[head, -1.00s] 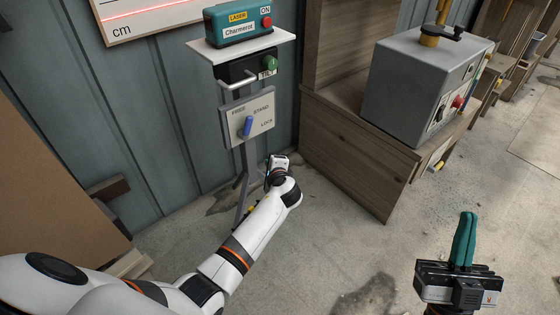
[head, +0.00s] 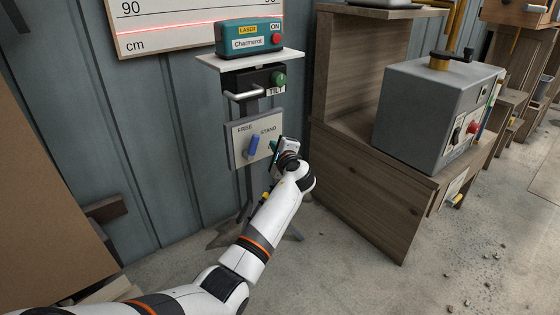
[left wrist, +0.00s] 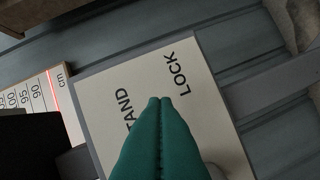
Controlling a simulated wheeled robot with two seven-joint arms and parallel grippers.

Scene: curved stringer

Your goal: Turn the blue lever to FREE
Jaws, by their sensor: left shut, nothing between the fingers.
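The blue lever (head: 254,145) sits on a pale square panel (head: 238,150) on the stand, standing nearly upright in the picture. The panel reads FREE at upper left and STAND at upper right; my left gripper covers its lower right. My left gripper (head: 275,151) is just right of the lever, in front of the panel; contact cannot be told. In the left wrist view its teal fingers (left wrist: 160,101) are shut together with nothing between them, over the panel (left wrist: 125,80) between the words STAND and LOCK. The lever is not seen there. My right gripper is out of view.
Above the panel are a black TILT unit (head: 258,82) with a green knob and bar handle, and a teal laser box (head: 250,40) on a white shelf. A wooden bench (head: 365,190) with a grey machine (head: 430,115) stands to the right. The floor between is open.

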